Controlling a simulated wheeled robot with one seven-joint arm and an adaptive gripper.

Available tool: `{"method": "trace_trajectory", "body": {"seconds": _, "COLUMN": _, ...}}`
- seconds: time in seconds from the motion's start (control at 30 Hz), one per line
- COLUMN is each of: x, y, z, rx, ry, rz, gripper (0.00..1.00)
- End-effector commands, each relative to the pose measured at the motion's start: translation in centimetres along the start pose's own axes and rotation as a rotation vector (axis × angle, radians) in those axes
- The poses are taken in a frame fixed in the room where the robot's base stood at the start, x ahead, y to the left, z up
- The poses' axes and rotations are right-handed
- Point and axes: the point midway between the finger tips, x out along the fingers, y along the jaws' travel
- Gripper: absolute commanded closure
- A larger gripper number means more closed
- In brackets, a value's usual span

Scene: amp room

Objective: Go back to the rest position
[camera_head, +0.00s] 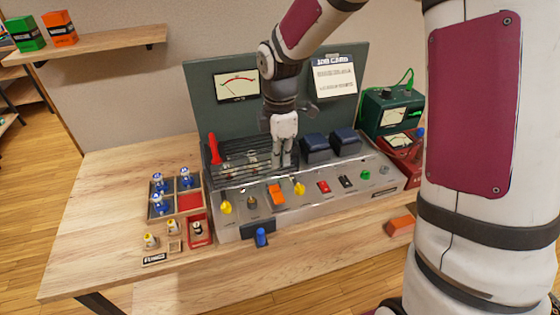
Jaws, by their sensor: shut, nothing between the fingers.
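My gripper (282,160) points down over the middle of the amplifier console (330,207), just right of the slotted cage (222,172). It is shut and holds nothing. The cage has a red lever (214,149) at its left end. Two dark blue blocks (316,148) sit right of my gripper. I cannot tell whether the fingertips touch the console.
A wooden bench (110,205) bears the console, with bare room at its left. Blue-and-white parts (187,177) stand in a tray at left. A green meter box (391,110) stands at right. A back panel (285,93) rises close behind my gripper.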

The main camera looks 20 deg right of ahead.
Motion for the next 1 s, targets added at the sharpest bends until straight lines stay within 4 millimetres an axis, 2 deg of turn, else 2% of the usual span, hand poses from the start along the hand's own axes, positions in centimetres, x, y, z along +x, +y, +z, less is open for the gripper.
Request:
{"method": "trace_trajectory", "body": {"seconds": 0.37, "x": 0.0, "y": 0.0, "z": 0.0, "rx": 0.0, "ry": 0.0, "rz": 0.0, "gripper": 1.0}}
{"method": "trace_trajectory", "body": {"seconds": 0.43, "x": -0.7, "y": -0.3, "z": 0.1, "rx": 0.024, "ry": -0.008, "rz": 0.009, "gripper": 1.0}}
{"method": "trace_trajectory", "body": {"seconds": 0.57, "x": -3.4, "y": -1.8, "z": 0.6, "rx": 0.144, "ry": -0.034, "rz": 0.048, "gripper": 1.0}}
{"method": "trace_trajectory", "body": {"seconds": 0.67, "x": -6.3, "y": -3.8, "z": 1.0, "rx": 0.291, "ry": -0.051, "rz": 0.094, "gripper": 1.0}}
{"method": "trace_trajectory", "body": {"seconds": 0.8, "x": -10.0, "y": -7.1, "z": 1.6, "rx": 0.518, "ry": -0.051, "rz": 0.165, "gripper": 1.0}}
{"method": "trace_trajectory", "body": {"seconds": 1.0, "x": -14.0, "y": -12.3, "z": 2.2, "rx": 0.841, "ry": 0.002, "rz": 0.261, "gripper": 1.0}}
